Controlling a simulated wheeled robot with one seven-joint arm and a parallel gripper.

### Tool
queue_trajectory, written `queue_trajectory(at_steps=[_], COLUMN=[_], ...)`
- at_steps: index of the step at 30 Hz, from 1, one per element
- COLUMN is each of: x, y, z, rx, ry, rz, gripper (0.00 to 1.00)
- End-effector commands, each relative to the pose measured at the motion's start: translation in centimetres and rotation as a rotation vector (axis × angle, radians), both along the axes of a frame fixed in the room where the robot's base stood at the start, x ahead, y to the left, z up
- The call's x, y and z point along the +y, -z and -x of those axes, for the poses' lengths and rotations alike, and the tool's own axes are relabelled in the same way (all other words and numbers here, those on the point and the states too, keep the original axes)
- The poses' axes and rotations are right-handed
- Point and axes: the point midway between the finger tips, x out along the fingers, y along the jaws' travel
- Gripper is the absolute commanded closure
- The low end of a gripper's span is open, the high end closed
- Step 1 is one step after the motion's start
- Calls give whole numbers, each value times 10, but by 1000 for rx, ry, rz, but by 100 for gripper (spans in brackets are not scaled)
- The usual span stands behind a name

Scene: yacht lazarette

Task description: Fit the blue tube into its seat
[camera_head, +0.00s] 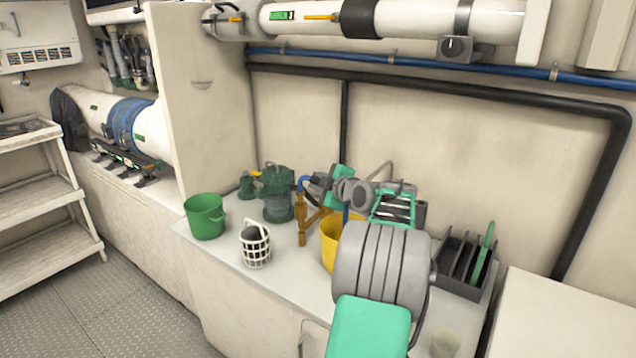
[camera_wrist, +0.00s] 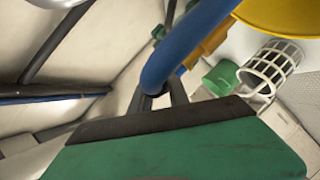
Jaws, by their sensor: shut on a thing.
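The blue tube (camera_wrist: 190,42) runs large across the wrist view, with its near end between my gripper's fingers (camera_wrist: 160,98). My gripper is shut on it. In the head view, a curved blue piece of the tube (camera_head: 303,183) shows beside my gripper (camera_head: 314,186), above the orange-brown post (camera_head: 302,232). More blue shows lower right, near the yellow bucket. The orange-brown post also shows behind the tube in the wrist view (camera_wrist: 208,46). I cannot tell which part is the tube's seat, nor whether tube and post touch. My arm hides part of this area.
On the counter (camera_head: 215,258) stand a green bucket (camera_head: 205,217), a white basket (camera_head: 255,246), a dark green pump-like unit (camera_head: 278,196) and a yellow bucket (camera_head: 329,240). A dark slotted rack (camera_head: 462,272) stands to the right. Pipes run along the wall.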

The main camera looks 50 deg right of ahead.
Motion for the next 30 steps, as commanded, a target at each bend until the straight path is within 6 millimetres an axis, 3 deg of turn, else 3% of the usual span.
queue_trajectory(at_steps=[30], x=[0], y=[24], z=[0], rx=[-1], ry=[0], rz=[1], gripper=[100])
